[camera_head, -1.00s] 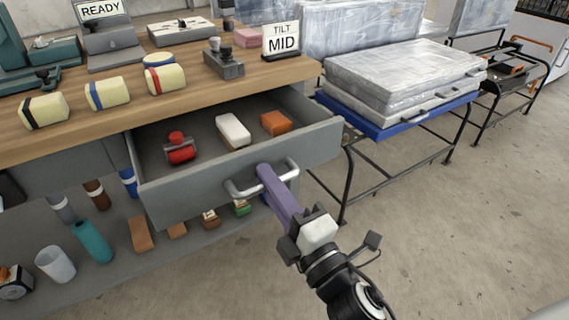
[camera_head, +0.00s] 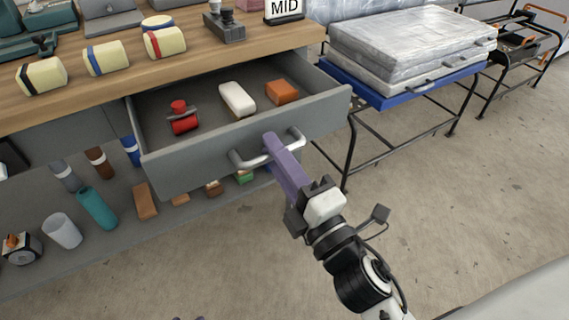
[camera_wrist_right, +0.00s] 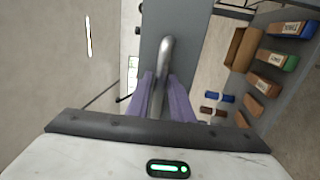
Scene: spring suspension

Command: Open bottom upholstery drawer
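The grey drawer (camera_head: 215,155) under the wooden workbench stands pulled out. Inside lie a red roller-like tool (camera_head: 183,120), a white block (camera_head: 237,99) and an orange block (camera_head: 282,92). Its front has a metal bar handle (camera_head: 240,160). My right gripper (camera_head: 275,145) reaches the handle with its purple fingers. In the right wrist view the handle bar (camera_wrist_right: 166,55) runs between the two fingers, which are closed around it. Of my left gripper only what look like dark purple tips (camera_head: 188,318) show at the bottom edge of the head view; their opening cannot be judged.
A lower shelf holds a teal cylinder (camera_head: 97,208), a white cup (camera_head: 63,231) and several blocks below the drawer. Cream rolls (camera_head: 105,58) lie on the workbench (camera_head: 195,60). A cart with wrapped slabs (camera_head: 400,50) stands to the right. The floor (camera_head: 470,190) in front is clear.

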